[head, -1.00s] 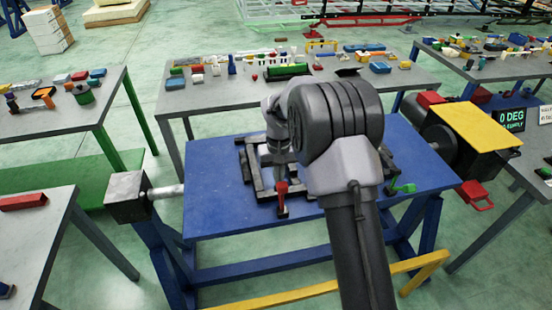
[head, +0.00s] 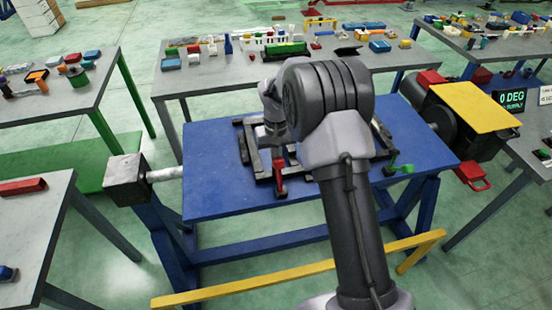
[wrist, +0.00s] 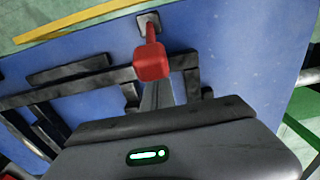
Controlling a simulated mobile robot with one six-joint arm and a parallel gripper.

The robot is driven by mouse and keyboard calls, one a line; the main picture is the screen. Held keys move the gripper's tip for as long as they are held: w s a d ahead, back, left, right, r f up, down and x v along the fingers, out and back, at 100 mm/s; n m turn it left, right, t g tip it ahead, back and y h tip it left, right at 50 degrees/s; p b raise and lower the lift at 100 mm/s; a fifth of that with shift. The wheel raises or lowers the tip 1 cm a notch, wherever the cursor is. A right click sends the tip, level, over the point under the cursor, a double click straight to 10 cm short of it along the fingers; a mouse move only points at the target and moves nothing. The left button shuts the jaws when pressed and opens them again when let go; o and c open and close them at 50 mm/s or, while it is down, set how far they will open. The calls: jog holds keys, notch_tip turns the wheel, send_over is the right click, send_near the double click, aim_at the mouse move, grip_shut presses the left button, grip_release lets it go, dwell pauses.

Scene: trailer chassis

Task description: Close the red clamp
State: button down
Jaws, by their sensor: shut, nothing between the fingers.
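The red clamp (head: 279,168) is at the front edge of the dark frame (head: 262,182) on the blue table. Its red handle stands up from a dark base. In the wrist view the red handle's blocky end (wrist: 151,62) faces the camera, just beyond my gripper (wrist: 157,94). My gripper (head: 277,151) is shut and empty, pointing down right by the top of the handle. I cannot tell whether they touch. A green clamp (head: 398,169) is at the right of the frame. My arm hides part of the frame between the clamps.
The blue table (head: 215,190) has clear surface on its left. A grey block on a shaft (head: 128,178) is at its left end, and a yellow-topped unit (head: 472,106) at its right. A yellow rail (head: 300,268) runs in front. Cluttered grey tables stand behind and beside.

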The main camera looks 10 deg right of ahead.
jog(key=w+r+p, duration=0.3)
jog(key=r+p, duration=0.2)
jog(key=r, duration=0.8)
jog(key=shift+w+r, duration=0.2)
